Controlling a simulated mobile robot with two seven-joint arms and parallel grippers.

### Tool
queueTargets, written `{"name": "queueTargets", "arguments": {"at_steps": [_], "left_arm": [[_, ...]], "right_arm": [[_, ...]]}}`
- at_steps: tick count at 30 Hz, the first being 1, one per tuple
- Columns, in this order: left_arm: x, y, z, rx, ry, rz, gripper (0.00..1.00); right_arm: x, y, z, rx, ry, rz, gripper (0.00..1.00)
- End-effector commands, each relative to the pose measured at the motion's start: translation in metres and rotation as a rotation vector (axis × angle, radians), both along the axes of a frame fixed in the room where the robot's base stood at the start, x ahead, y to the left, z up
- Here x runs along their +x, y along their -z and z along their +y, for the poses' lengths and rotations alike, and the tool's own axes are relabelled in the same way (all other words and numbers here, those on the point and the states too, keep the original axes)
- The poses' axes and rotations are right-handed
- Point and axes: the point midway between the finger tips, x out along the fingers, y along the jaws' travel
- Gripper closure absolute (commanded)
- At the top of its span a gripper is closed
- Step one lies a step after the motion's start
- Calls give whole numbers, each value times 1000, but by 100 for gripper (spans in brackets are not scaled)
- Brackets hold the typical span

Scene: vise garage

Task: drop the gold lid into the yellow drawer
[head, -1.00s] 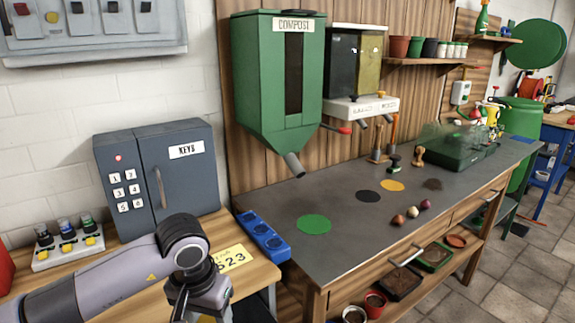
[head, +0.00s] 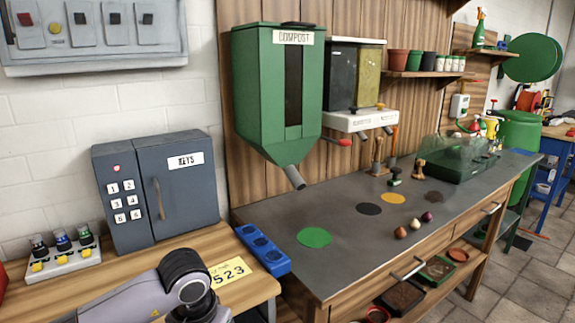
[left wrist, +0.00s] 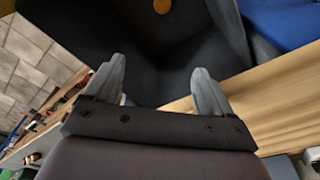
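My left gripper (left wrist: 156,88) is open in the left wrist view, its two grey fingers wide apart with nothing seen between them. A small round gold disc (left wrist: 161,5) shows at the top edge of that view, on or in something dark grey; I cannot tell whether it is the gold lid. In the head view only my left arm shows at the bottom, and its gripper is below the picture. I cannot make out a yellow drawer in either view. My right gripper is not in view.
A blue tray (head: 262,248) with round wells sits by a yellow number card (head: 229,271) on the wooden table. The grey key cabinet (head: 159,190) stands behind.

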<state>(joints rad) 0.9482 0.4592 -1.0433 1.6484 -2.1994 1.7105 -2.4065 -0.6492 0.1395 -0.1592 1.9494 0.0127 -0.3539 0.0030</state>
Motion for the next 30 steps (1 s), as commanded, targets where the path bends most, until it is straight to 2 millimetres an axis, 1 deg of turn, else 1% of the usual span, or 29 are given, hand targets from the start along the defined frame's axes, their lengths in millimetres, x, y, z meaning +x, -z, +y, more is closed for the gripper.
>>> {"name": "queueTargets", "arguments": {"at_steps": [4,7,15,19,23,30], "left_arm": [[0,-1,0,0,0,-1,16],[0,-9,0,-2,1,-3,16],[-5,-51,1,0,1,-5,16],[-7,-65,2,0,0,-3,16],[-8,-71,2,0,-1,0,16],[-8,-71,2,0,0,1,16]], "right_arm": [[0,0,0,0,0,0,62],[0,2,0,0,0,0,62],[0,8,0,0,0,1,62],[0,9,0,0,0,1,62],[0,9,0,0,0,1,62],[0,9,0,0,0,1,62]]}}
